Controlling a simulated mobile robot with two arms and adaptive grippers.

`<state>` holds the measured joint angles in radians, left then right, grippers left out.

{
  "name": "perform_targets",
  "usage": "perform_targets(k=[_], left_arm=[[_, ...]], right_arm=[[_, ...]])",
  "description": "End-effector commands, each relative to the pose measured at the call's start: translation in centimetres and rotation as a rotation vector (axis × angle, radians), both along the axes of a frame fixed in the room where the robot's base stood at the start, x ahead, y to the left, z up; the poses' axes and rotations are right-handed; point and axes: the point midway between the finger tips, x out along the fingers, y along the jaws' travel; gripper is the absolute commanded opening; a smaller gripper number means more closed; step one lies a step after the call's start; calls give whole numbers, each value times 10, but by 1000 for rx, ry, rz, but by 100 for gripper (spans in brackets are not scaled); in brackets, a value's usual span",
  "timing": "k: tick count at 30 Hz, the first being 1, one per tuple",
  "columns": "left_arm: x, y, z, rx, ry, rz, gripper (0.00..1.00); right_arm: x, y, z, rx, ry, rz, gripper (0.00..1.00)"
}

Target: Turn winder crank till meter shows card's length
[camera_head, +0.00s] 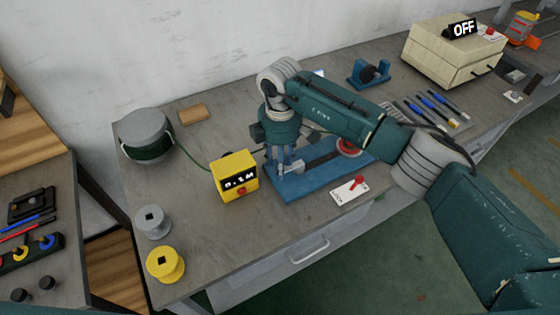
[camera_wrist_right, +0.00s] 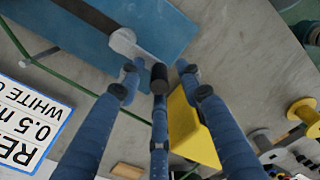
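The blue winder base (camera_head: 320,181) lies on the bench under my right arm. Its grey crank (camera_head: 292,167) also shows in the wrist view (camera_wrist_right: 137,46), with a dark handle knob (camera_wrist_right: 158,75) at its end. My right gripper (camera_head: 284,160) points down over the crank. In the wrist view its fingers (camera_wrist_right: 159,72) stand around the knob, with gaps showing at both sides. The yellow meter (camera_head: 228,168) reads 0.1M. The white card (camera_wrist_right: 30,118) lies flat in the wrist view, reading 0.5 m and WHITE, upside down and partly cut off. My left gripper is not in view.
A grey drum (camera_head: 146,127) with green wire stands at the back left; its wire runs toward the meter. Grey (camera_head: 152,222) and yellow (camera_head: 165,265) spools stand at the front left. A red-marked white plate (camera_head: 349,190) lies at the front edge. Pens (camera_head: 437,105) lie farther right.

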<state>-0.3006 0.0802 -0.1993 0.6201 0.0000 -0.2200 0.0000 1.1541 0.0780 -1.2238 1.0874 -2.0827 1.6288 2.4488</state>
Motion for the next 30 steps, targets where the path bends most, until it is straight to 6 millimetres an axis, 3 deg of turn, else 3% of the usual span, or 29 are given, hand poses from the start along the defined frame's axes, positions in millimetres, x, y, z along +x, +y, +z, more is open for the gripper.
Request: perform_targets(k=[4, 8, 21, 30], left_arm=[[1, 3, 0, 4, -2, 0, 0], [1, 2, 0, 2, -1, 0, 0], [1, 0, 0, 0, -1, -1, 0], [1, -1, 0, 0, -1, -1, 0]], right_arm=[[0, -1, 3, -1, 0, -1, 36], [1, -1, 20, -1, -2, -1, 36], [0, 0, 105, 0, -2, 0, 36], [0, 0, 120, 0, 0, 0, 36]])
